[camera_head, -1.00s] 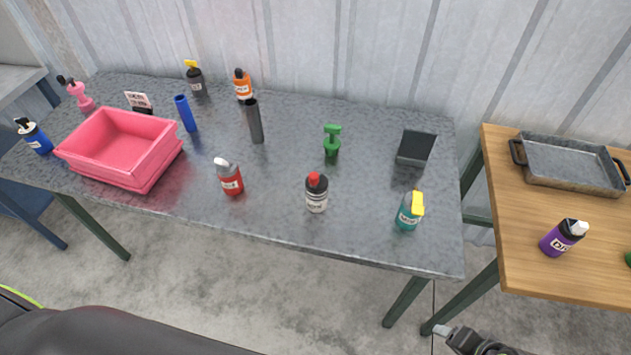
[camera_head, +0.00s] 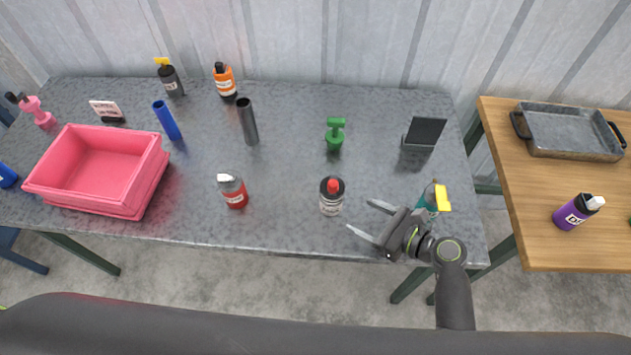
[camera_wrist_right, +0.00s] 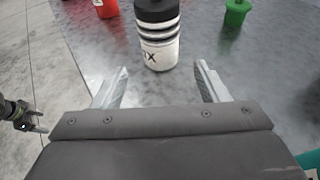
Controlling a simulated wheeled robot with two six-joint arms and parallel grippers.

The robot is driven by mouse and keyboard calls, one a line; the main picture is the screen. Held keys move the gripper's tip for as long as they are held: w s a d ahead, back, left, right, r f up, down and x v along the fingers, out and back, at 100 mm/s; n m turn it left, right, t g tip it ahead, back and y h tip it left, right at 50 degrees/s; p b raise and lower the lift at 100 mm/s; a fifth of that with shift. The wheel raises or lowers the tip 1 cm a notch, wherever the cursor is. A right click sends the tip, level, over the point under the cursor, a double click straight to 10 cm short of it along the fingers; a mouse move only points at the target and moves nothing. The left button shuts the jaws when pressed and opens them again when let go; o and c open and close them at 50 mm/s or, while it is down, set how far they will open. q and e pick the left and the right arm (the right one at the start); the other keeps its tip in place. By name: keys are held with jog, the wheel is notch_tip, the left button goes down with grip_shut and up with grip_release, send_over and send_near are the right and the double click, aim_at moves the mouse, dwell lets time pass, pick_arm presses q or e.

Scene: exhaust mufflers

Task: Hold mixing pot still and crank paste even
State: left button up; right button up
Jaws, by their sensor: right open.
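The mixing pot (camera_head: 331,196) is a white pot with a black top and a red knob, upright near the front edge of the grey table. In the right wrist view the pot (camera_wrist_right: 158,45) has dark bands and a label ending in X, and its top is cut off. My right gripper (camera_head: 360,215) is open just right of the pot, fingers pointing at it. In the wrist view the pot stands beyond the fingertips, with nothing between them. What looks like my left gripper (camera_wrist_right: 25,117) is small at the left edge of the wrist view; its jaws are unclear.
A red bottle (camera_head: 233,191) stands left of the pot. A teal bottle with a yellow top (camera_head: 434,198) is close behind my right gripper. A green object (camera_head: 335,134) and a black stand (camera_head: 423,134) are farther back. A pink bin (camera_head: 146,188) fills the left.

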aim_at(341, 205)
jog(key=shift+w+a+f, duration=0.1)
jog(key=shift+w+a, duration=0.05)
jog(key=b+x, duration=0.2)
jog(key=x, duration=0.1)
jog(key=shift+w+a+f+b, duration=0.2)
jog(key=shift+a+f+b, duration=0.05)
jog(key=shift+b, duration=0.15)
jog(key=x, duration=0.4)
jog(key=shift+w+a+r, duration=0.1)
jog(key=shift+a+r, duration=0.1)
pick_arm(q)
jog(key=shift+s+d+f+b, duration=0.15)
jog(key=shift+d+f, duration=0.1)
jog(key=shift+f, duration=0.3)
jog(key=shift+s+d+f+b, duration=0.15)
jog(key=shift+d+f, duration=0.1)
jog(key=shift+f, duration=0.35)
jog(key=shift+s+d+f, duration=0.15)
jog(key=shift+d+f, duration=0.1)
jog(key=shift+f, duration=0.3)
pick_arm(e)
jog(key=shift+w+a+f, duration=0.2)
jog(key=shift+w+a, duration=0.1)
jog(key=shift+a, duration=0.15)
jog(key=c, duration=0.6)
pick_arm(q)
jog(key=shift+d, duration=0.1)
